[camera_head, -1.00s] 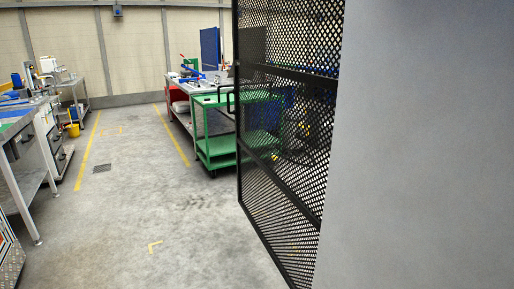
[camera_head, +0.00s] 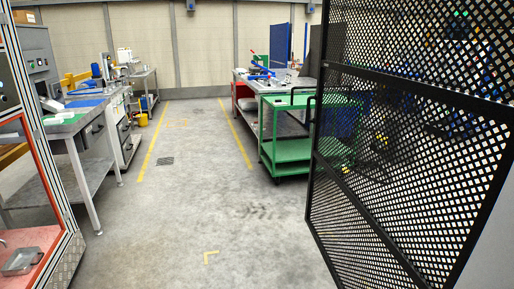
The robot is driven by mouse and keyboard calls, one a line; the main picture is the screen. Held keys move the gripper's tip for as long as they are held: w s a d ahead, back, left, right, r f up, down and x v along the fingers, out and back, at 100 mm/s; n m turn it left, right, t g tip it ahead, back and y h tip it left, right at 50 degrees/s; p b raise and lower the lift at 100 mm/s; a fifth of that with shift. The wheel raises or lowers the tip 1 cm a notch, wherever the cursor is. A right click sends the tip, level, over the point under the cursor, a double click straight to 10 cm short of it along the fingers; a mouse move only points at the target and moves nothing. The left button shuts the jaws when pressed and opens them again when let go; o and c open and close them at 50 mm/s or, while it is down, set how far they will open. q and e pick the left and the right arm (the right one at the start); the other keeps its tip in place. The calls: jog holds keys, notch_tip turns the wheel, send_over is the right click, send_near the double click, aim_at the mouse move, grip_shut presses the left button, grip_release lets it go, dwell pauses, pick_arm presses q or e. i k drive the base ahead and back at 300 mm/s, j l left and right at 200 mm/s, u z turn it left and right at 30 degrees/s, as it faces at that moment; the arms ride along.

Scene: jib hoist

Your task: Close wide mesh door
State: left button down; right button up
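The wide mesh door (camera_head: 410,135) is a black framed panel of perforated mesh on the right side of the head view. It stands open, angled from the near right edge to its free edge (camera_head: 318,130) near the picture's middle. A black bar handle (camera_head: 309,112) sticks out to the left of that free edge. A grey surface (camera_head: 492,245) shows beyond the door's lower right corner. Neither of my grippers is in view.
A green cart (camera_head: 290,151) stands just beyond the door's free edge, with a workbench (camera_head: 243,77) behind it. Workbenches (camera_head: 85,150) and an orange-framed cabinet (camera_head: 45,170) line the left. The grey floor (camera_head: 200,215) between them is clear.

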aim_at(502, 112)
jog(key=i+u, duration=0.35)
jog(key=i, duration=0.8)
jog(key=i+z, duration=0.25)
jog(key=i, duration=0.3)
jog(key=i+j+z, duration=0.2)
jog(key=i, duration=0.3)
jog(key=i+z, duration=0.2)
jog(key=z, duration=0.15)
jog(key=i+j+z, duration=0.1)
jog(key=z, duration=0.25)
jog(key=i+j+z, duration=0.15)
jog(key=i+z, duration=0.2)
